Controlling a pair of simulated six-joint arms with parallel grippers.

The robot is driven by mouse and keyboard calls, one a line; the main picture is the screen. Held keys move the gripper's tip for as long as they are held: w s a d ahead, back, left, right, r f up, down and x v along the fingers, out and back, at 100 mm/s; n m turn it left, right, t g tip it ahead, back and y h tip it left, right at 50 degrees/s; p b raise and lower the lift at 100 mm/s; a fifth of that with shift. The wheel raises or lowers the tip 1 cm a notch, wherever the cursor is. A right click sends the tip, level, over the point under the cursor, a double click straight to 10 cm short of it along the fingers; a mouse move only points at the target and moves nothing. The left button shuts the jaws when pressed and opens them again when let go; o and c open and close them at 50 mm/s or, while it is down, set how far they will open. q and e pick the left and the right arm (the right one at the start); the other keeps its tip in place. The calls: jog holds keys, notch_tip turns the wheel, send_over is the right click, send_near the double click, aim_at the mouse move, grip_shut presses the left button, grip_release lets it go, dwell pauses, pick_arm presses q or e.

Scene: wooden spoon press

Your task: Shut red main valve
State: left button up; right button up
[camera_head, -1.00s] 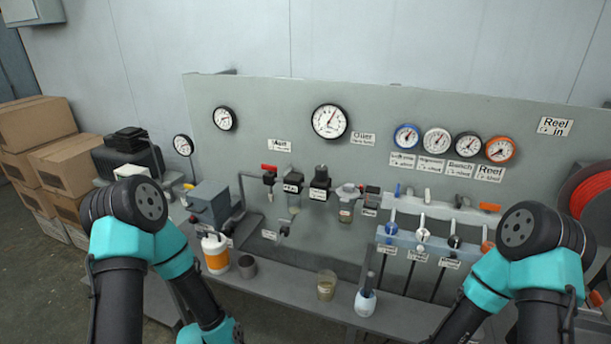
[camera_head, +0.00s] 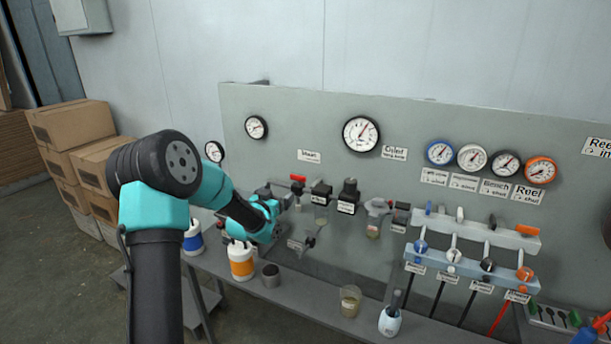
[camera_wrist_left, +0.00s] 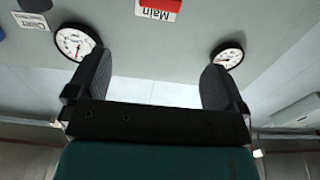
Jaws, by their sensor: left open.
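The red main valve handle (camera_head: 297,178) sits at the left of the row of fittings on the grey panel, below a white label. It also shows in the left wrist view (camera_wrist_left: 161,4), cut off at the top edge beside a label reading "Main". My left gripper (camera_head: 290,196) is just below and beside the red handle in the head view, partly hidden by its own wrist. In the left wrist view its two fingers (camera_wrist_left: 157,85) are wide apart with nothing between them. I cannot tell if it touches the valve. My right gripper is not in view.
The panel (camera_head: 280,120) carries several gauges and filter units. On the shelf stand an orange-banded bottle (camera_head: 241,262), a dark cup (camera_head: 271,276), a glass jar (camera_head: 350,301) and a white pot (camera_head: 390,320). Cardboard boxes (camera_head: 72,128) stand on the left.

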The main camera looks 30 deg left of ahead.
aim_at(297, 176)
pick_arm(q)
jog(key=w, duration=1.1)
jog(key=w+a, duration=0.1)
jog(key=w, duration=0.5)
jog(key=shift+w, duration=0.2)
jog(key=shift+c, duration=0.2)
jog(key=c, duration=0.9)
